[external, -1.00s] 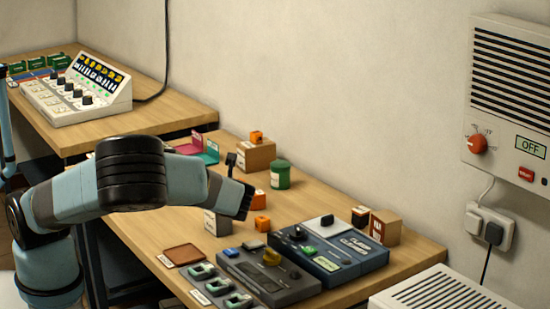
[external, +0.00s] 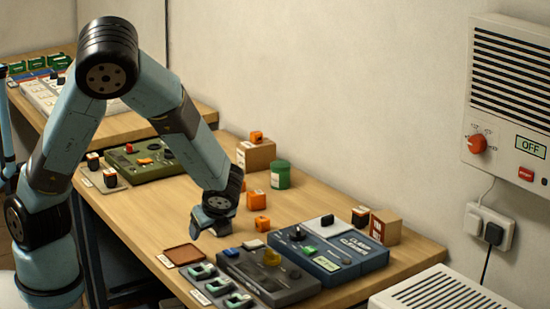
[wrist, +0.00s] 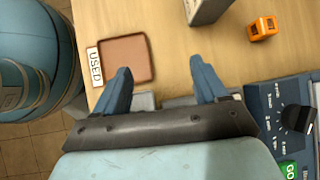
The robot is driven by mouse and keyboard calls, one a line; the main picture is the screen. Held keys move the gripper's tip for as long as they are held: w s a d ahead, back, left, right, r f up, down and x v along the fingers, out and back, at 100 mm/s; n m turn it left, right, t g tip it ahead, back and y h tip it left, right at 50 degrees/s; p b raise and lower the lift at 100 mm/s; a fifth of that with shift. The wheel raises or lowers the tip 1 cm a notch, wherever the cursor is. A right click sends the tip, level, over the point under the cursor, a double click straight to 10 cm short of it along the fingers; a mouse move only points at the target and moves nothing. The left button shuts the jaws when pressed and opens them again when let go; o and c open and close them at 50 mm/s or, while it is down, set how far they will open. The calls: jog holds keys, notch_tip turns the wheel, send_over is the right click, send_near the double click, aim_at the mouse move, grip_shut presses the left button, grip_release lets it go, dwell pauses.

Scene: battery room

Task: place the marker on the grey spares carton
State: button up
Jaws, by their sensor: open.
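My gripper (wrist: 161,74) is open, with nothing between its fingers. In the external view my gripper (external: 205,228) points down, low over the bench near its front edge. A grey carton (wrist: 207,9) shows only partly at the top edge of the wrist view, ahead of my right finger. In the external view my arm hides most or all of it. I cannot pick out the marker for sure. Small orange blocks stand beyond my gripper: one nearer (external: 262,224), also in the wrist view (wrist: 262,28), and one farther (external: 257,200).
A brown tray (external: 183,255) labelled USED lies left of my fingers in the wrist view (wrist: 125,58). Dark grey (external: 268,277) and blue (external: 330,257) consoles stand at the right. A green canister (external: 280,174) and a brown carton (external: 256,155) stand behind. Bare bench lies around the orange blocks.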

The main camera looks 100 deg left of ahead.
jog(key=d+r+n+t+h, duration=0.5)
jog(key=d+r+h, duration=0.1)
jog(key=d+r, duration=0.65)
jog(key=s+d+r+n+t, duration=0.4)
jog(key=s+d+r, duration=0.7)
jog(key=r, duration=0.4)
jog(key=shift+s+r+t+h, duration=0.2)
jog(key=shift+s+t+h, duration=0.1)
jog(key=shift+s+t, duration=0.1)
jog(key=shift+o, duration=0.4)
